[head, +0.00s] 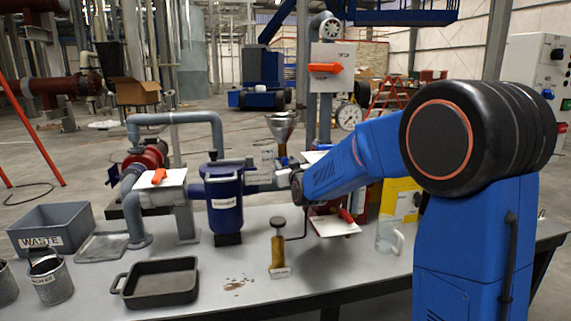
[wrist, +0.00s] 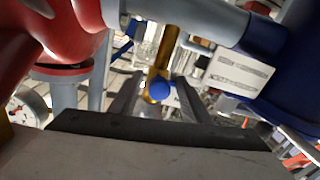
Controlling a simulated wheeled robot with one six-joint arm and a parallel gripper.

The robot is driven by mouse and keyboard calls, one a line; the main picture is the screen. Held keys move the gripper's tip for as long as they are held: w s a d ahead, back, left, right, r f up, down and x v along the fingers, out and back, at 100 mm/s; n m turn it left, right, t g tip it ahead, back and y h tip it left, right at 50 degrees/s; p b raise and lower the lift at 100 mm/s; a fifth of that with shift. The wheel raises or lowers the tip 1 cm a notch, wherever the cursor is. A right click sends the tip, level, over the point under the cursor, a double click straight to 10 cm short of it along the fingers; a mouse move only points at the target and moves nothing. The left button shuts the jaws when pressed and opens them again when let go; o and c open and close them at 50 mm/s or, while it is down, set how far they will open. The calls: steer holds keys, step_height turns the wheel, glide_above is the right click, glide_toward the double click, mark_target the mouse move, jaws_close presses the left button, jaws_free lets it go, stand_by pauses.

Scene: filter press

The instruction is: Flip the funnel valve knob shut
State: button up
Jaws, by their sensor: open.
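The steel funnel (head: 282,121) stands behind the pipe in the middle of the head view, with a brass stem under it. In the wrist view a brass tube (wrist: 166,48) runs down to a round blue knob (wrist: 159,88), seen end-on. My gripper (wrist: 158,80) is open, with one grey finger on each side of the knob. I cannot tell whether a finger touches it. In the head view my gripper (head: 287,181) is below the funnel, partly hidden by my wrist, and the knob cannot be made out there.
A blue filter vessel (head: 224,205) stands close left of my gripper, and its label shows in the wrist view (wrist: 238,72). A grey pipe (wrist: 185,16) crosses above the knob. A brass pump (head: 278,248), a black tray (head: 160,282) and a glass jug (head: 388,238) stand nearer on the table.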

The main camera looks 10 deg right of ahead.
steer(key=s, duration=1.7)
steer(key=shift+d, duration=0.4)
steer(key=shift+s+f, duration=0.1)
steer(key=shift+s, duration=0.1)
steer(key=s+d+f+g, duration=0.2)
steer(key=s+f+g, duration=0.2)
steer(key=s, duration=0.9)
steer(key=s+d+f+m+g, duration=0.1)
steer(key=s+f+g, duration=0.3)
steer(key=s, duration=0.9)
steer(key=s+d+f+m+g+h, duration=0.1)
steer(key=s+d+f+g, duration=0.2)
steer(key=s, duration=1)
step_height(320, 180, down, 4)
steer(key=shift+r+g, duration=0.2)
steer(key=shift+g, duration=0.9)
steer(key=shift+d, duration=0.1)
